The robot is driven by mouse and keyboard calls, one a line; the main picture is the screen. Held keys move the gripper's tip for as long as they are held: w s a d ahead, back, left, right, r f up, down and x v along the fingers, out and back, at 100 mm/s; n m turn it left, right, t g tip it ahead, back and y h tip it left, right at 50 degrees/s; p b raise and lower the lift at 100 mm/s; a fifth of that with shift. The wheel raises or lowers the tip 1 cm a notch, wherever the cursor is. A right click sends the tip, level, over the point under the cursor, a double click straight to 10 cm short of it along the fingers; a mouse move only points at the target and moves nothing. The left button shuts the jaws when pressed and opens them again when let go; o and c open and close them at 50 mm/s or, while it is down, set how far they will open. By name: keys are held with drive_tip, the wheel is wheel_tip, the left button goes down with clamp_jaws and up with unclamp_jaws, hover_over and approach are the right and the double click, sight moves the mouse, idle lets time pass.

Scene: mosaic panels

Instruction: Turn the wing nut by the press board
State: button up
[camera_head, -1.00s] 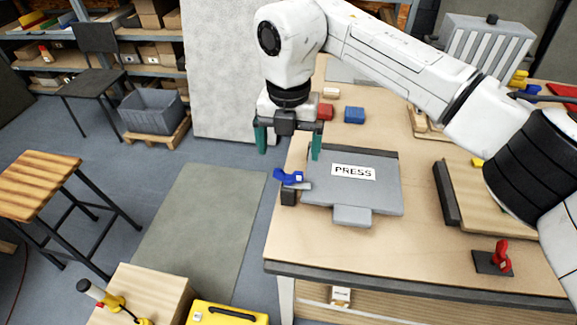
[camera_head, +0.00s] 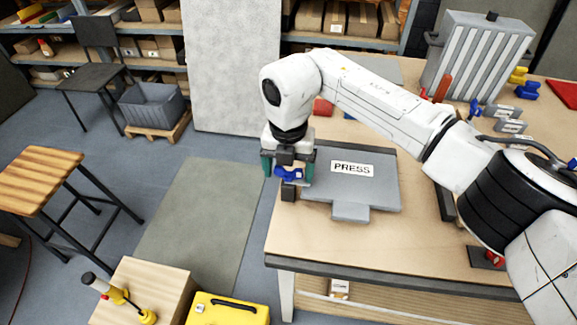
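The blue wing nut (camera_head: 289,174) sits on a dark block (camera_head: 289,192) at the left edge of the grey press board (camera_head: 375,190), which carries a white label reading PRESS. My gripper (camera_head: 288,172) is lowered over the wing nut from above. Its two green fingers stand to the left and right of the wing nut and are spread apart. Whether either finger touches the nut cannot be told. The gripper hides part of the block and the board's left corner.
The workbench (camera_head: 420,240) has free wood in front of the board. A red block (camera_head: 322,107) lies behind it. A red clamp (camera_head: 490,257) is at the right front, partly behind my arm. A grey ribbed unit (camera_head: 480,60) stands at the back right.

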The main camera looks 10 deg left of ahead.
drive_tip(key=c, duration=0.8)
drive_tip(key=shift+o, duration=0.2)
drive_tip(key=n+b, duration=0.1)
drive_tip(key=n, duration=0.3)
drive_tip(key=shift+w+n, duration=0.1)
drive_tip(key=shift+n, duration=0.3)
drive_tip(key=n+b, duration=0.2)
drive_tip(key=n, duration=0.2)
drive_tip(key=n+b, duration=0.1)
drive_tip(key=n, duration=0.4)
drive_tip(key=shift+r+n+b, duration=0.1)
drive_tip(key=shift+n+b, duration=0.45)
drive_tip(key=shift+n, duration=1.45)
